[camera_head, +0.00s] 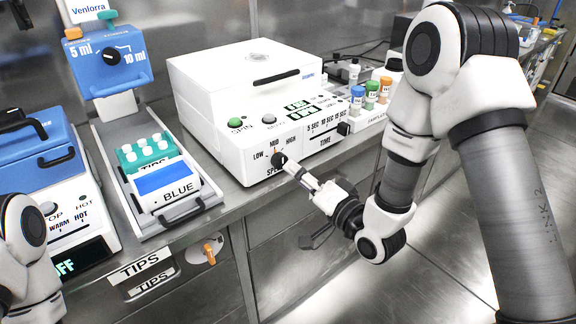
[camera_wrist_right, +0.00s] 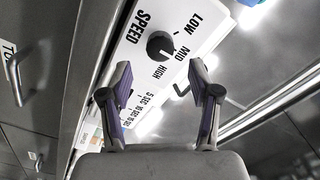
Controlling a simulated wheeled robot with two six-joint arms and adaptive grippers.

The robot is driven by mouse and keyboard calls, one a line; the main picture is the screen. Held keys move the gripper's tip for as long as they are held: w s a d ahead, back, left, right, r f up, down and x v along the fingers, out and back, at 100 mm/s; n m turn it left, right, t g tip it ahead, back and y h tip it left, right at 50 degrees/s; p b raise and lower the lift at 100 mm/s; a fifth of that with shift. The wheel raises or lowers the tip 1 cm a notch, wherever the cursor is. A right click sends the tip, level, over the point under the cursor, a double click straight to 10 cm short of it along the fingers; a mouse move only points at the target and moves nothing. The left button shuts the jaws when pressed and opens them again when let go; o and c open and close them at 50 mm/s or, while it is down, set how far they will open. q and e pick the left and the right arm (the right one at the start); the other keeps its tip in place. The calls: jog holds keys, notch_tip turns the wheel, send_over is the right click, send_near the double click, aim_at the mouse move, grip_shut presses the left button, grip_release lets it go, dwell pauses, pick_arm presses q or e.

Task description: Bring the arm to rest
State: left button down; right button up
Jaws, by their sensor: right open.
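My right arm (camera_head: 400,180) reaches in from the right side of the head view. Its gripper (camera_head: 298,172) is in front of the white machine's (camera_head: 245,80) front panel, close to the black speed knob (camera_head: 279,160). In the right wrist view the two fingers of the right gripper (camera_wrist_right: 160,88) stand apart with nothing between them. The speed knob (camera_wrist_right: 160,45) shows beyond the fingertips, with a visible gap. My left arm (camera_head: 28,250) shows only in part at the lower left edge; its gripper is outside the view.
Capped bottles (camera_head: 371,92) stand in a rack right of the machine. A blue-topped heater (camera_head: 35,150) is at far left. The floor (camera_head: 425,285) in front is clear.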

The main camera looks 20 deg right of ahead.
jog(key=shift+v, duration=0.95)
jog(key=shift+f, duration=0.1)
jog(key=s+f+n+g+h, duration=0.15)
jog(key=s+f+g, duration=0.45)
jog(key=f, duration=0.8)
jog(key=s+f+g+h, duration=0.2)
jog(key=s+f+g, duration=0.2)
jog(key=s+f, duration=0.75)
jog(key=s+d+f+n+g+h, duration=0.3)
jog(key=s+d+f+n+g, duration=0.2)
jog(key=s+f+g, duration=0.45)
notch_tip(320, 180, up, 14)
jog(key=s+t+p, duration=0.1)
jog(key=t+p, duration=0.1)
jog(key=p, duration=1.1)
jog(key=shift+a, duration=0.25)
